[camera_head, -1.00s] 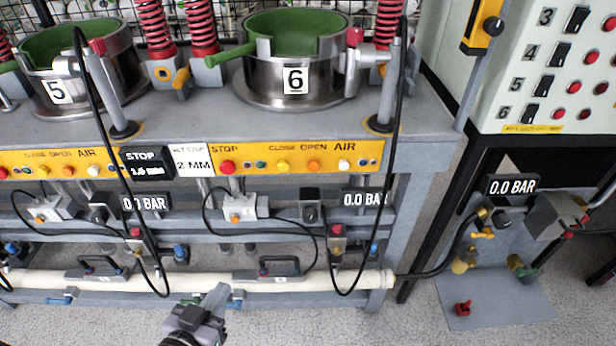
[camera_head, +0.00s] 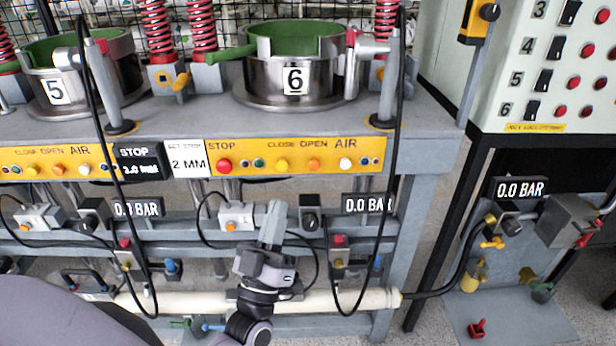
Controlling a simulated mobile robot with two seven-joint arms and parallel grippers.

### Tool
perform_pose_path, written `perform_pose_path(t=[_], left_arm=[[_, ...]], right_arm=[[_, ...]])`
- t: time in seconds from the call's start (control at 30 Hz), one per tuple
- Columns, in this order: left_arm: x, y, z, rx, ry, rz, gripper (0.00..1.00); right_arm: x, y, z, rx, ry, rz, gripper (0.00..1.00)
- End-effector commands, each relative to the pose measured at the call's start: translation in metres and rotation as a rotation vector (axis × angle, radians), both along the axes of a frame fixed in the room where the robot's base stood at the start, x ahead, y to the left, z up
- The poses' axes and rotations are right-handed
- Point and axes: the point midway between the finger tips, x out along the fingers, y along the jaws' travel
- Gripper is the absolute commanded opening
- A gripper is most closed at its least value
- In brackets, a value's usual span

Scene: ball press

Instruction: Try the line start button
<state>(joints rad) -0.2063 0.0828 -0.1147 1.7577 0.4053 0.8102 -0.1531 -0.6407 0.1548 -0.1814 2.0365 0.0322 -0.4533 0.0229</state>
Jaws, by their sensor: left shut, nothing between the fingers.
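No button in view has a readable "line start" label. Station 6's yellow panel (camera_head: 290,156) carries a red STOP button (camera_head: 224,165), a yellow CLOSE button (camera_head: 281,165), an orange OPEN button (camera_head: 313,165) and a white AIR button (camera_head: 345,164). Below it, a small grey box (camera_head: 238,216) has an orange button (camera_head: 230,227). My left gripper (camera_head: 273,207) is shut and empty, pointing up in front of the frame below the panel. It appears just right of the grey box; I cannot tell whether it touches anything. My right gripper is not in view.
A black regulator (camera_head: 311,221) is right of the gripper, with a 0.0 BAR display (camera_head: 367,203). Black hoses hang on both sides. A white pipe (camera_head: 365,300) runs below. A control cabinet (camera_head: 535,75) with red buttons and black switches stands at right.

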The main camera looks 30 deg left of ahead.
Motion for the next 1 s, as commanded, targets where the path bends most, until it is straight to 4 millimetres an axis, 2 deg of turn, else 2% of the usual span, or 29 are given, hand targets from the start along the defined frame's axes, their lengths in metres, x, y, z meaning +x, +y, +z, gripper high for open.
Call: perform_pose_path(t=[0.57,1.0], left_arm=[[0.002,0.005,0.002,-0.009,-0.030,0.014,0.00],[0.050,0.035,0.000,-0.007,-0.030,0.015,0.00]], right_arm=[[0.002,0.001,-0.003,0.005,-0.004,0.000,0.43],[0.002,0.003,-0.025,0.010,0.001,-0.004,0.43]])
